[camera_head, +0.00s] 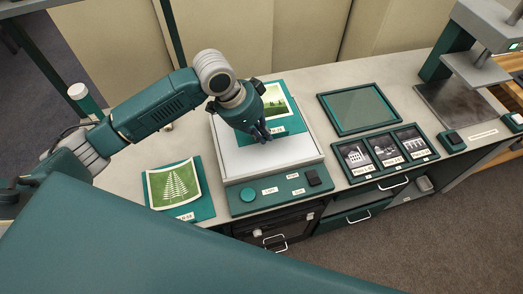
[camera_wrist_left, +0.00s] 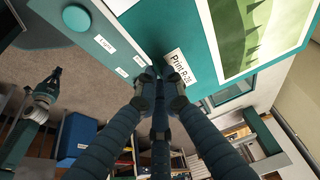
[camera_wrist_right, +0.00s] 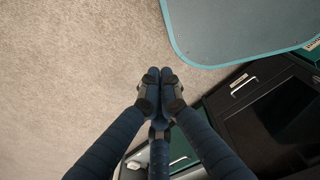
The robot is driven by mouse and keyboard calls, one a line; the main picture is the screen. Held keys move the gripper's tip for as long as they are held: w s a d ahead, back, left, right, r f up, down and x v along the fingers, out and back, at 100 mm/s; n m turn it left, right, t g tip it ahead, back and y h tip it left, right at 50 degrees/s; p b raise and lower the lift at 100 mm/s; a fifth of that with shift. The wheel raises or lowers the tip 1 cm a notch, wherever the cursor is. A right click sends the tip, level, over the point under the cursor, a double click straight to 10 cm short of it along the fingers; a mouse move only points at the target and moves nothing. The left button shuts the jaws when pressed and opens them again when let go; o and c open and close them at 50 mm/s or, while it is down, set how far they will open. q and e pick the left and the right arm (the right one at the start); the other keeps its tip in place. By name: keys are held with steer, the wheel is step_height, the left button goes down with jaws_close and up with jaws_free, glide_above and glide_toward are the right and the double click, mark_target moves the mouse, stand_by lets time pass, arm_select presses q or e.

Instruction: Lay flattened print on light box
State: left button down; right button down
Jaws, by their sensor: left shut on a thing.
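My left gripper (camera_head: 262,133) is shut on the near edge of a teal board carrying a green landscape print (camera_head: 275,102). In the left wrist view the fingertips (camera_wrist_left: 157,76) meet at the board's edge beside a label that reads roughly "Print R-2E" (camera_wrist_left: 179,69). The board is over the far part of the white light box (camera_head: 268,155); I cannot tell whether it touches the surface. The light box's front panel has a round green knob (camera_head: 247,194) and a black switch (camera_head: 313,177). My right gripper (camera_wrist_right: 160,76) is shut and empty above the carpet.
A curled fern print (camera_head: 173,184) lies on a teal board left of the light box. To the right are an empty green framed tray (camera_head: 361,108) and a rack of three dark photos (camera_head: 386,151). A press (camera_head: 474,68) stands at far right.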

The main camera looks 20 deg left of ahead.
arm_select(q)
step_height(320, 180, down, 6)
steer(key=shift+a+r+p, duration=0.1)
steer(key=shift+r+p, duration=0.15)
steer(key=shift+p, duration=0.1)
steer(key=shift+f, duration=0.65)
step_height(320, 180, down, 4)
steer(key=shift+r+p, duration=0.1)
steer(key=shift+p, duration=0.25)
steer(key=shift+f, duration=0.2)
steer(key=c, duration=1.9)
jaws_free()
arm_select(e)
steer(key=shift+s+a+r, duration=0.1)
steer(key=shift+a+r, duration=0.2)
steer(key=shift+r, duration=0.5)
